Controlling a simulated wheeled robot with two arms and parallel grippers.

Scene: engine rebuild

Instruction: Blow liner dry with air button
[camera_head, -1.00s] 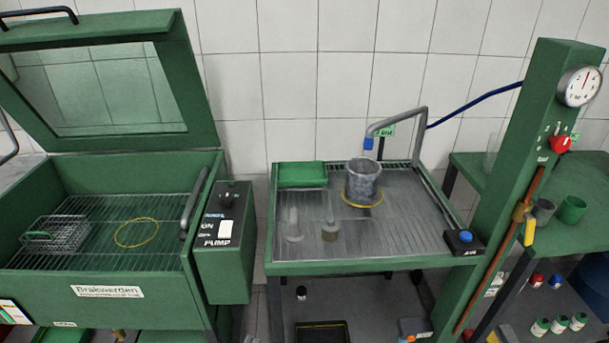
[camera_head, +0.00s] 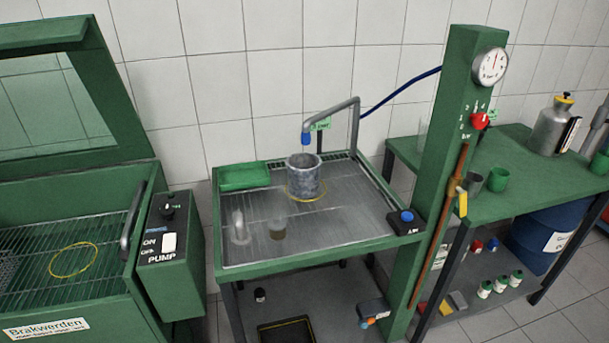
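The liner (camera_head: 303,176), a grey open-topped cylinder, stands upright on the grated drying table (camera_head: 345,224), inside a yellow ring mark (camera_head: 291,192). The air nozzle (camera_head: 306,139) with a blue tip hangs from a bent grey pipe above the liner's rim. The blue air button (camera_head: 407,216) sits on a black box at the table's front right corner. A pressure gauge (camera_head: 490,67) and a red knob (camera_head: 480,121) are on the green post (camera_head: 445,150). Neither of my grippers is in view.
A green bench (camera_head: 530,165) with a metal can (camera_head: 553,126) stands right.

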